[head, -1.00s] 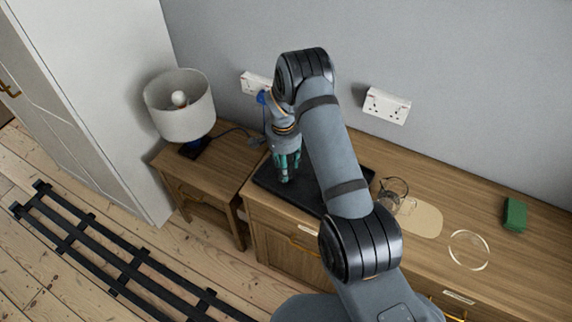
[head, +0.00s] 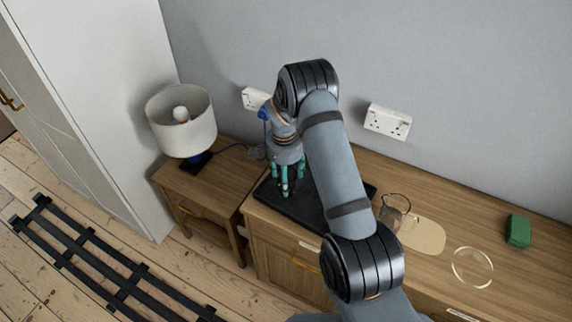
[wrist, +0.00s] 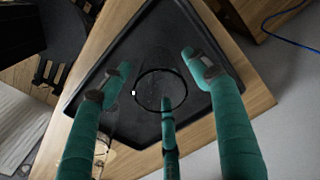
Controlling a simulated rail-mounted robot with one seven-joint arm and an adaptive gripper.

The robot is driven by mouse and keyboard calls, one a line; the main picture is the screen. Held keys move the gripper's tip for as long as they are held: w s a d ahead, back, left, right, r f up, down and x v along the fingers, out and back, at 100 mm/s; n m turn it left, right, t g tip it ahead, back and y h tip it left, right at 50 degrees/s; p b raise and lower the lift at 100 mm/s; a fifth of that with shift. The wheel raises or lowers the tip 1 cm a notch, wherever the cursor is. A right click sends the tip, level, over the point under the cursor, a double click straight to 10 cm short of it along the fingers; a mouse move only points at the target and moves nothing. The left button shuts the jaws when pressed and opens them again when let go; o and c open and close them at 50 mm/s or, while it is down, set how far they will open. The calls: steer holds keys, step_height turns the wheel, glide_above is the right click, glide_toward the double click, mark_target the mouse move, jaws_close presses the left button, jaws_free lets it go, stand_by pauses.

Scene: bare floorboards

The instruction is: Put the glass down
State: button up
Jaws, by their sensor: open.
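A clear glass (wrist: 148,92) shows in the wrist view as a thin dark ring, upright on the black tray (wrist: 120,112). The tray also shows in the head view (head: 312,207), on the left end of the wooden cabinet top. My gripper (wrist: 158,77) is open, with green fingers spread around the glass. Two fingertips appear apart from the rim; the third overlaps it in the picture, and I cannot tell if it touches. In the head view my gripper (head: 285,188) points down over the tray, and the glass there is too faint to make out.
A clear glass vessel (head: 394,206) stands right of the tray near a beige board (head: 425,236). A clear round dish (head: 472,267) and a green block (head: 518,231) lie farther right. A lamp (head: 183,122) stands on the side table at left. Wall sockets (head: 387,121) are behind.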

step_height(320, 180, up, 10)
steer(key=b, duration=0.2)
steer(key=shift+s+a, duration=0.2)
steer(key=shift+f, duration=0.1)
